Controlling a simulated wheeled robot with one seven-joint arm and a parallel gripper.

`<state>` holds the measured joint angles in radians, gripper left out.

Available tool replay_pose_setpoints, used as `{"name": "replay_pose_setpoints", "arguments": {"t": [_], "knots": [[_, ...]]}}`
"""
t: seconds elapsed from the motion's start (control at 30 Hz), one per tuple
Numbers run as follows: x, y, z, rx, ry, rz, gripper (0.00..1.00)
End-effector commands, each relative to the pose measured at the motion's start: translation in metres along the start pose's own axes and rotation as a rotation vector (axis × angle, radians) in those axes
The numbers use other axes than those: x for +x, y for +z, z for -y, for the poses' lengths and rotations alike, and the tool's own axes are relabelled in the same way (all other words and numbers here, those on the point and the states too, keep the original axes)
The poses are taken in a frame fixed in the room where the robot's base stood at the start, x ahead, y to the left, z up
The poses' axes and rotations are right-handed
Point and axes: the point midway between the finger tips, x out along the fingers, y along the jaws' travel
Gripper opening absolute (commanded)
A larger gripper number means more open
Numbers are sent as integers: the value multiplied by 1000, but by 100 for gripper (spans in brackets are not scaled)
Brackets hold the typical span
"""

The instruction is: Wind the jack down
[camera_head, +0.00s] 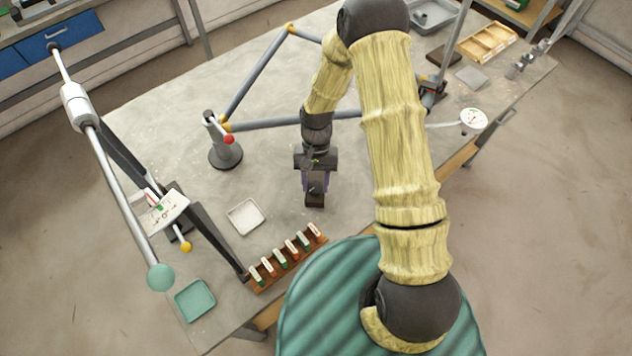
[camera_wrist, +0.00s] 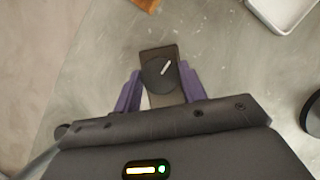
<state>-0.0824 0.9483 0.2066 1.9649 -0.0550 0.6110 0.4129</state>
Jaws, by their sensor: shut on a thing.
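The likely jack (camera_head: 225,155) stands on the grey table left of my gripper. It has a dark round base, an upright post and a red ball handle (camera_head: 229,139), and one corner of a tube frame (camera_head: 262,76) meets it. My gripper (camera_head: 315,190) points down, apart from the jack. In the wrist view its purple fingers (camera_wrist: 160,92) are shut on the sides of a dark block (camera_wrist: 150,54) with a round black knob (camera_wrist: 159,71) carrying a white pointer mark. I cannot tell whether the block rests on the table.
A white tray (camera_head: 246,216) and a rack of several tags (camera_head: 285,262) lie front-left of my gripper. A teal tray (camera_head: 194,300) sits at the front-left corner. A long lever (camera_head: 120,185) with a scale stands left. A dial gauge (camera_head: 473,120) is right.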

Motion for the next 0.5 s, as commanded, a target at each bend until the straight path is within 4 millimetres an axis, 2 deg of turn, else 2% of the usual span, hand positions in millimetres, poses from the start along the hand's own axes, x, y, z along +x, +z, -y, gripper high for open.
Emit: {"name": "replay_pose_setpoints", "arguments": {"t": [0.5], "knots": [[0, -1, 5, -457, 188, -6, 18]]}}
